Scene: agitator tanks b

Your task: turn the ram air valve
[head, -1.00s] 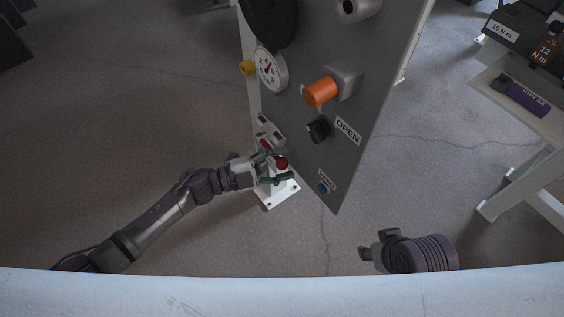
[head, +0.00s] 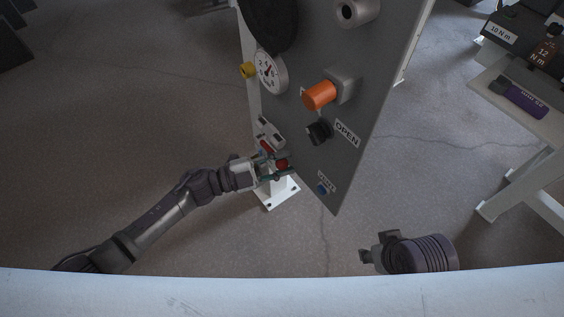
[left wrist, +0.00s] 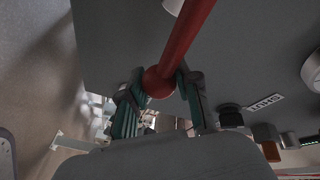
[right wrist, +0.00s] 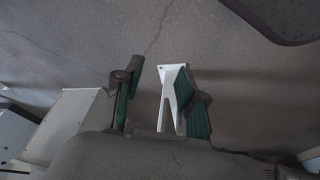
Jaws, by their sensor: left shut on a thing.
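The red lever (left wrist: 188,40) with a round red knob (left wrist: 159,82) at its end stands at the lower left of the dark grey panel (head: 371,80). In the head view the knob (head: 282,164) is partly covered by my gripper. My left gripper (head: 281,166) is shut on the knob. In the left wrist view its fingers (left wrist: 160,98) lie on either side of the knob, and the lever runs up and right. My right gripper (head: 366,257) is low, right of the panel. In the right wrist view its fingers (right wrist: 160,100) are apart with nothing held.
A bench (head: 527,107) with tools stands at the right.

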